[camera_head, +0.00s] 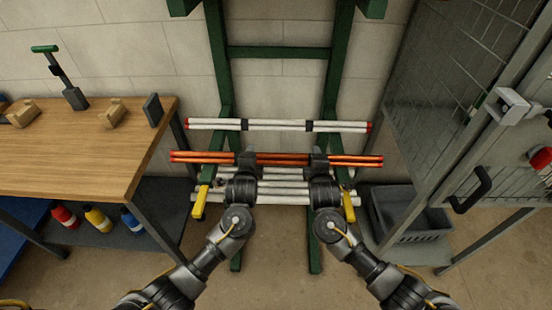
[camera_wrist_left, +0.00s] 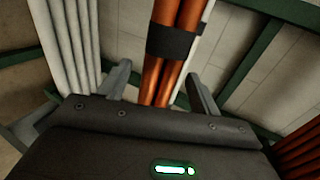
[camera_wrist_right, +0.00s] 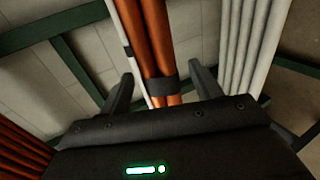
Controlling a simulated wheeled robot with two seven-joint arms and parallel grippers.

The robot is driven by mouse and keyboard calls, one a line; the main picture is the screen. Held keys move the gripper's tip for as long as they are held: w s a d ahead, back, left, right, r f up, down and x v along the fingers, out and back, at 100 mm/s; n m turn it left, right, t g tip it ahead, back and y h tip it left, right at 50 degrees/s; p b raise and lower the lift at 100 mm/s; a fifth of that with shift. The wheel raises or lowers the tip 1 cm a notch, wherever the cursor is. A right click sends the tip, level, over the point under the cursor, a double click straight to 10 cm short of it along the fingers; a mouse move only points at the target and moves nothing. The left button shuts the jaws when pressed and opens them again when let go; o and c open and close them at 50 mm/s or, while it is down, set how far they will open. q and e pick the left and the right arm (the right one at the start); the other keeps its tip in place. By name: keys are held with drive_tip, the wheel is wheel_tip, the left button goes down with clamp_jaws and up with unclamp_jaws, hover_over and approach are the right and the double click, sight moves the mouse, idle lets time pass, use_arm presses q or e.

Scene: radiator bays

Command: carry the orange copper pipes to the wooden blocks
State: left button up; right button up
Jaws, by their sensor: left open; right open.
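A bundle of orange copper pipes (camera_head: 277,160) lies level across the green rack, with dark bands around it. Two wooden blocks, one at the far left (camera_head: 22,113) and one nearer the middle (camera_head: 111,113), sit on the wooden bench top at the left. My left gripper (camera_head: 247,163) is at the left part of the bundle; in the left wrist view the pipes (camera_wrist_left: 160,80) run between its spread fingers, by a dark band. My right gripper (camera_head: 319,163) is at the right part; in the right wrist view the pipes (camera_wrist_right: 155,60) also run between its open fingers.
White pipes with red ends (camera_head: 290,125) lie above the bundle, and more white pipes (camera_head: 275,198) lie below. The bench (camera_head: 100,145) has a tool and a dark block on it. A wire cage (camera_head: 450,110) and a grey crate (camera_head: 408,215) stand at the right.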

use_arm(q)
clamp_jaws()
use_arm(e)
clamp_jaws()
use_arm(q)
drive_tip(key=shift+r, duration=0.1)
